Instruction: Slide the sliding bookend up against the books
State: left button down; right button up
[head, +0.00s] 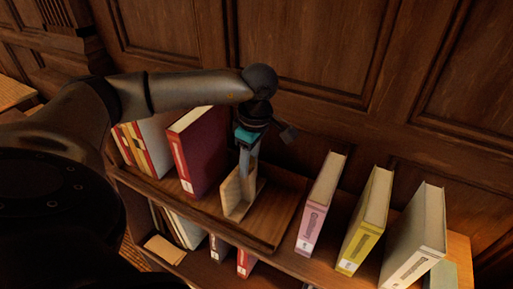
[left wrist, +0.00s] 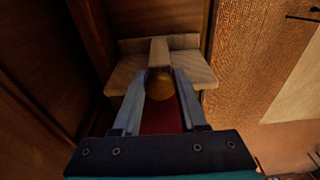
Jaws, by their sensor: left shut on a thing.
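The sliding bookend (head: 231,199) is a pale wooden piece with an upright plate, standing on the shelf to the right of the books. A dark red book (head: 205,150) is the nearest book on its left, and a narrow gap shows between them. My left gripper (head: 247,165) reaches down from above and is shut on the bookend. In the left wrist view, the bookend (left wrist: 185,72) lies beyond my left gripper (left wrist: 160,82), with a round brown knob (left wrist: 160,88) between the fingers. The dark red book (left wrist: 160,120) shows beneath. My right gripper is not in view.
Several thinner books (head: 130,145) stand left of the red one. A pink book (head: 321,205), a yellow-green book (head: 366,220) and a grey book (head: 415,235) stand further right. Bare shelf (head: 275,210) lies right of the bookend. A panelled wall (head: 310,50) rises behind.

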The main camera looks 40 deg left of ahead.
aim_at(201, 143)
pick_arm(q)
jog(key=shift+s+a, duration=0.25)
jog(key=shift+a, duration=0.7)
jog(key=s+a+b, duration=0.1)
jog(key=a, duration=0.5)
jog(key=shift+s+b, duration=0.2)
jog(key=shift+b, duration=0.15)
jog(key=shift+s+a+b, duration=0.15)
jog(key=shift+s+a, duration=0.05)
jog(key=shift+a, duration=0.5)
jog(key=shift+s+a+b, duration=0.15)
jog(key=shift+a, duration=0.5)
jog(key=shift+s+a, duration=0.2)
jog(key=shift+a, duration=0.6)
jog(key=shift+s+a, duration=0.15)
jog(key=shift+a, duration=0.6)
